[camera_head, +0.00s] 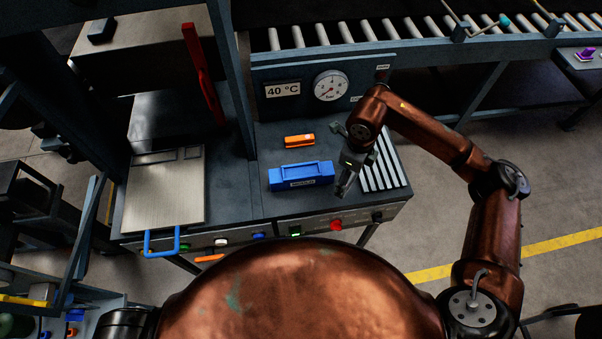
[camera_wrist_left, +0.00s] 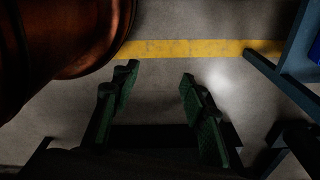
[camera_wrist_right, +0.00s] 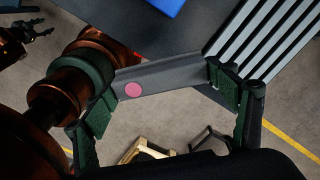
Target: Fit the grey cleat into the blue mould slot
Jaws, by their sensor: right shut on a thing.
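The blue mould (camera_head: 301,176) lies on the dark bench top, a block with a label on its front; its slot is hard to make out. My right gripper (camera_head: 348,176) is just right of the mould, above the bench. It is shut on the grey cleat (camera_wrist_right: 170,74), a flat grey bar with a pink dot that spans between its fingers in the right wrist view. The cleat is apart from the mould, whose blue corner (camera_wrist_right: 167,4) shows at the top of that view. My left gripper (camera_wrist_left: 155,92) is open and empty over the floor.
A striped rack of light bars (camera_head: 385,168) lies right of my right gripper. An orange block (camera_head: 299,141) lies behind the mould. The metal press plate (camera_head: 160,190) with a blue handle is at left. A gauge panel (camera_head: 331,86) stands behind. Buttons line the bench front.

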